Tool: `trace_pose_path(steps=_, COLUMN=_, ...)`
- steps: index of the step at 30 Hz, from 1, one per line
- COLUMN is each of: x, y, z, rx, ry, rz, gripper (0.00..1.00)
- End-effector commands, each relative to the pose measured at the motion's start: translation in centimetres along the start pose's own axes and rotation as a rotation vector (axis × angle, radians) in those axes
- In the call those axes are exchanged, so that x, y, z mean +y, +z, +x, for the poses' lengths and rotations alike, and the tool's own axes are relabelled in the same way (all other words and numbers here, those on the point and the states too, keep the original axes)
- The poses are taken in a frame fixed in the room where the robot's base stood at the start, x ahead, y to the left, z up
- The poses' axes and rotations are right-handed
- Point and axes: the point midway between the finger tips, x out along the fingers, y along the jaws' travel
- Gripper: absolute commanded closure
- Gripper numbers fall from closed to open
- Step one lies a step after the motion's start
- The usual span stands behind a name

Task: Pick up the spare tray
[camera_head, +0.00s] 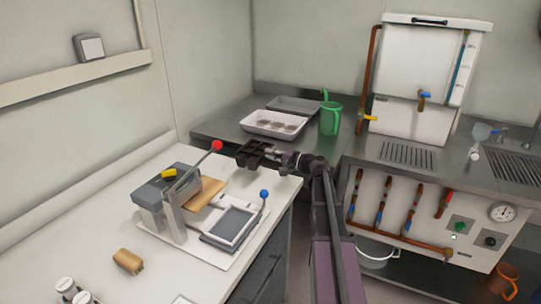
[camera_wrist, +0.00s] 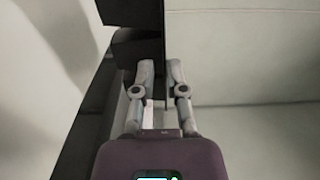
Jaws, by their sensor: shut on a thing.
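A small black tray with compartments, which I take to be the spare tray (camera_head: 254,149), is held in my gripper (camera_head: 272,155) in the head view. It is above the gap between the white bench and the steel counter, clear of both as far as I can tell. In the wrist view, the two fingers of my gripper (camera_wrist: 160,80) are closed on the dark wall of the tray (camera_wrist: 133,14), which extends up past the fingertips. Much of the tray is outside the wrist view.
On the steel counter (camera_head: 218,131) are a white tray with brown contents (camera_head: 252,129), a grey tray (camera_head: 305,103) and a green jug (camera_head: 331,118).

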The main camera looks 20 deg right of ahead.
Motion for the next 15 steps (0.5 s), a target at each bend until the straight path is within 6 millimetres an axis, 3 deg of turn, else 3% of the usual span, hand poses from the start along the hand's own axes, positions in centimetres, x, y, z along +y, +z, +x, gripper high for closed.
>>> trace_pose_path(steps=15, x=-0.85, y=0.00, z=0.01, rx=0.000, ry=-0.001, rz=0.000, gripper=1.00)
